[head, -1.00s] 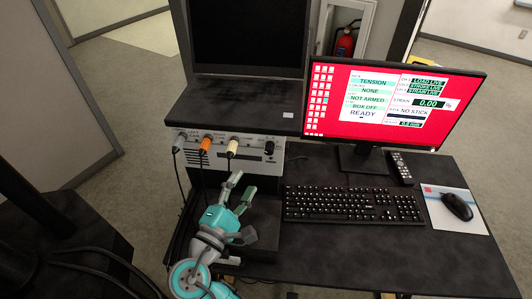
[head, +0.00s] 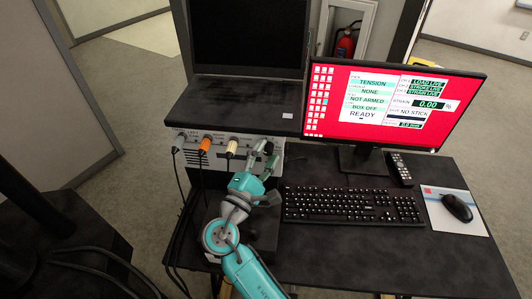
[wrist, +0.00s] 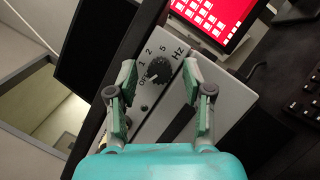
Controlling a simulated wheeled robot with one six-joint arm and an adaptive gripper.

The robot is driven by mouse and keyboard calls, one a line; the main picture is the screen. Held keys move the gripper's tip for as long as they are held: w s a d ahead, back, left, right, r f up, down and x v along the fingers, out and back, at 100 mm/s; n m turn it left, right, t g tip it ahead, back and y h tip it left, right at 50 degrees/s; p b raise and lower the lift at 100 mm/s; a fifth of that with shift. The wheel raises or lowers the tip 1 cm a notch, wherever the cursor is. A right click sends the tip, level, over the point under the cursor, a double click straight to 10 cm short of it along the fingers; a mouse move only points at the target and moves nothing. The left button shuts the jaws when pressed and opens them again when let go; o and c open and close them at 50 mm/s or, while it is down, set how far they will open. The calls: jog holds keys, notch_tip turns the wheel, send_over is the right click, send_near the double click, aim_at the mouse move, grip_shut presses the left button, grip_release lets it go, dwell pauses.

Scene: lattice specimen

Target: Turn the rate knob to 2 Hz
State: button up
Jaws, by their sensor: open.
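The rate knob (wrist: 161,73) is a black round knob on the pale panel of the control box (head: 224,150). In the wrist view its scale reads OFF, 1, 2, 5 and Hz. Its small white mark appears to point towards OFF, though it is too small to be sure. My gripper (head: 265,153) is open in front of the box's right end and hides the knob in the head view. In the wrist view the knob lies between and beyond the two fingers, with nothing held. I cannot tell how far the fingertips are from it.
Orange (head: 205,145) and cream (head: 231,149) plugs with cables stick out of the box to the left of my gripper. A monitor (head: 476,95) and keyboard (head: 350,204) are to the right. A dark laptop-like unit (head: 245,100) sits on the box.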

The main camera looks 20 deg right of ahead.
jog(key=shift+w+d+r, duration=0.1)
jog(key=shift+w+d, duration=0.1)
jog(key=shift+d, duration=0.05)
grip_shut()
